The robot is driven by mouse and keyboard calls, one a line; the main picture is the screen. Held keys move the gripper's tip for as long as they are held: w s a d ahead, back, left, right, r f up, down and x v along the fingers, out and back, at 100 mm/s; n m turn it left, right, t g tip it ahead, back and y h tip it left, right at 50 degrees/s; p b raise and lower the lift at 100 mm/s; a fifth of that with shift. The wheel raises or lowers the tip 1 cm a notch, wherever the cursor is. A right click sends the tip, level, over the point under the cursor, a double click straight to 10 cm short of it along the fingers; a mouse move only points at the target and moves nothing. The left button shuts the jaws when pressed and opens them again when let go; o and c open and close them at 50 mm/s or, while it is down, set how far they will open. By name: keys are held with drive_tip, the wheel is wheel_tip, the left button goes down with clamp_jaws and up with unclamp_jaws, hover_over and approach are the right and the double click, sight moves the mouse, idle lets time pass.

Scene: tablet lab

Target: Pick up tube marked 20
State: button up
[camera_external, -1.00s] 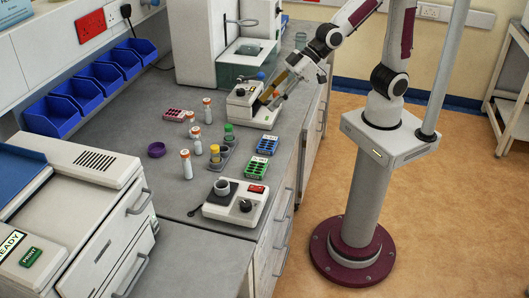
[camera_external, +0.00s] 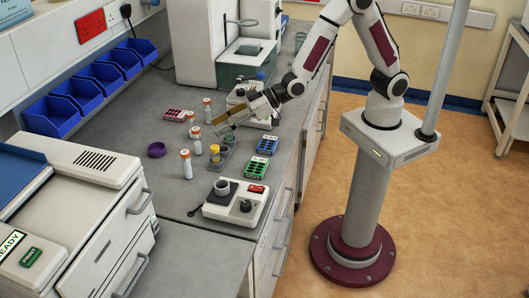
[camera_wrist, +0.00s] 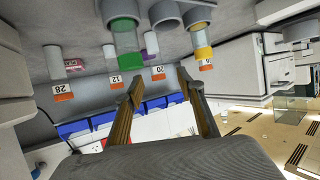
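My gripper (camera_wrist: 160,80) is open and empty. In the external view my gripper (camera_external: 222,127) is above the bench, pointing down and left near the tubes.
A grey holder (camera_external: 222,163) with a yellow-capped tube (camera_external: 215,152) and a green-capped tube (camera_external: 229,137) stands close by.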

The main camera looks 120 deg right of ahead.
sight(197, 136)
drive_tip(key=shift+w+d+f+h, duration=0.3)
drive_tip(key=shift+w+d+f, duration=0.2)
drive_tip(key=shift+f, duration=0.2)
drive_tip(key=shift+x, duration=1.3)
drive_tip(key=shift+w, duration=0.1)
drive_tip(key=shift+r+x, duration=0.15)
drive_tip(key=shift+x, duration=1.1)
drive_tip(key=shift+r+x, duration=0.1)
drive_tip(key=shift+x, duration=1.15)
drive_tip(key=shift+w+a, duration=0.1)
drive_tip(key=shift+c, duration=0.3)
drive_tip(key=c, duration=1)
